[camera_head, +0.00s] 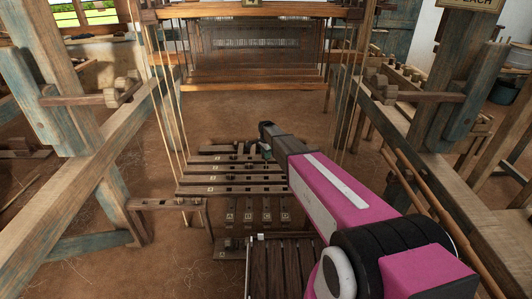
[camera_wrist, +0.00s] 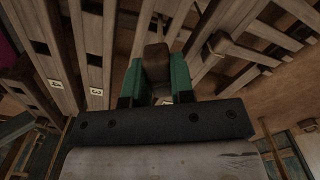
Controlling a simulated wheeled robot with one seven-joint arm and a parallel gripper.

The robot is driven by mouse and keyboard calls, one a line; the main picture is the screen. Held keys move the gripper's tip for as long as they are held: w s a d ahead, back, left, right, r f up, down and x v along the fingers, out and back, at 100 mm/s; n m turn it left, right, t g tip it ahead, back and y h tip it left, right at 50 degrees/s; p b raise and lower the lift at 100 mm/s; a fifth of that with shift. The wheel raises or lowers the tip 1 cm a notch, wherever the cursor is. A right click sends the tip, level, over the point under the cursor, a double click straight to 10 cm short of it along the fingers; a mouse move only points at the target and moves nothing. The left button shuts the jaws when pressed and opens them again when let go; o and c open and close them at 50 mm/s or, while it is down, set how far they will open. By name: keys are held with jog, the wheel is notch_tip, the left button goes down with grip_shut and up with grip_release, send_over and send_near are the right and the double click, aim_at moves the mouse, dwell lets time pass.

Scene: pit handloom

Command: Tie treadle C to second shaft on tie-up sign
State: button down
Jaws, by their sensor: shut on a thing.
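My gripper (camera_head: 266,148) hangs above the right part of the slatted bars under the loom. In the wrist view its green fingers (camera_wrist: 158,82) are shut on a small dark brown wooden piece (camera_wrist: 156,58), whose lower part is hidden. Several horizontal wooden bars (camera_head: 232,190) with holes and small white labels lie below and left of the gripper. In the wrist view two bars carry labels reading 4 (camera_wrist: 57,84) and 3 (camera_wrist: 96,91). Several labelled treadles (camera_head: 248,217) lie nearer me, their letters too small to read. A small sign (camera_head: 251,2) is cut off at the top.
A slatted dark bench (camera_head: 280,265) stands in front, partly behind my arm. Thick loom posts and beams (camera_head: 85,190) frame both sides. Cords (camera_head: 172,110) hang at left and right. A wooden knob (camera_wrist: 219,43) sits on a bar right of the fingers. Earth floor (camera_head: 235,115) is clear behind.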

notch_tip(320, 180, down, 7)
jog(key=shift+f, duration=0.15)
dwell(0.9)
dwell(0.5)
jog(key=c, duration=0.9)
grip_release()
notch_tip(320, 180, up, 11)
jog(key=shift+f, duration=0.1)
